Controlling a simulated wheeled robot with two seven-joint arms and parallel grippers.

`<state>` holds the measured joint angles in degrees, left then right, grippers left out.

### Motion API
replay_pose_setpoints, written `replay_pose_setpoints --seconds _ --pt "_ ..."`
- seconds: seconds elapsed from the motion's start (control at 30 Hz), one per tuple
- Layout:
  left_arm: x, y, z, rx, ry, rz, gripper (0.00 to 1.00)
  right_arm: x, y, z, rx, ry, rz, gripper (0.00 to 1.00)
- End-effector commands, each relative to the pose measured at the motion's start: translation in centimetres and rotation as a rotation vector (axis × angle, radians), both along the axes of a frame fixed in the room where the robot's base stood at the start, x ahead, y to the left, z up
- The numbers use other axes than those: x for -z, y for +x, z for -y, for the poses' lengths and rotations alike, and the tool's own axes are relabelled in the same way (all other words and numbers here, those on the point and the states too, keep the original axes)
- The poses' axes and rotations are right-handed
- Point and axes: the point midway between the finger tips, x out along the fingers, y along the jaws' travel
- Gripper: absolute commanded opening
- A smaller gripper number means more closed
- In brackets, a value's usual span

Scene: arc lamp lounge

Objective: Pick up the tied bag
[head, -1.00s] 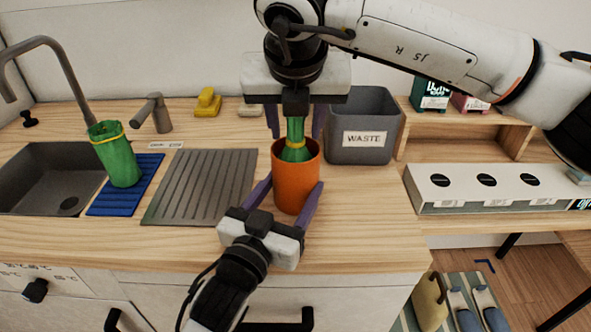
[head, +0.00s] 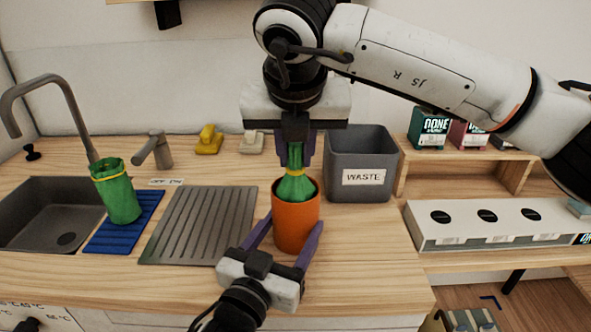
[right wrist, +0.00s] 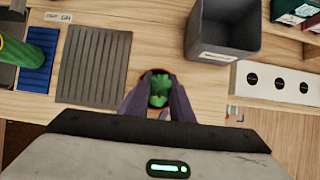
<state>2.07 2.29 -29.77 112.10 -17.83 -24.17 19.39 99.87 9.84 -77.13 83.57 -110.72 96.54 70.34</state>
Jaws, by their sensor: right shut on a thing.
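The tied bag (head: 295,186) is green with a yellow tie round its neck. It stands upright in the mouth of an orange pot (head: 295,226), its lower part hidden inside. My right gripper (head: 295,157) is above the pot, its purple fingers shut on the bag's neck. The right wrist view shows the green top of the bag (right wrist: 158,90) between the fingers (right wrist: 160,100). My left gripper (head: 297,222) reaches in from the front with one finger on each side of the orange pot, seemingly touching it.
A grey waste bin (head: 362,150) stands close behind, to the right. A green container with a yellow band (head: 118,192) stands on a blue mat (head: 108,238) by the sink (head: 30,222). A ribbed drainboard (head: 198,225) lies left of the pot. Counter right of the pot is clear.

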Motion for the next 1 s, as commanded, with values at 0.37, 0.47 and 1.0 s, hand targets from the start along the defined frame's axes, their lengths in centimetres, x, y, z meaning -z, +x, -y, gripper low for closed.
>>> replay_pose_setpoints --seconds 0.37,0.47,1.0 --pt "-0.1 0.0 0.0 0.000 -0.001 0.003 0.31 -10.3 0.0 -0.1 0.001 0.003 0.005 0.00" --pt "-0.1 0.0 0.0 0.000 -0.001 0.003 0.31 -12.5 0.0 -0.1 0.000 0.001 0.003 0.00" --pt "-0.1 0.0 0.0 0.001 -0.001 0.003 0.31 -15.7 0.0 0.0 -0.001 0.000 0.000 0.00"
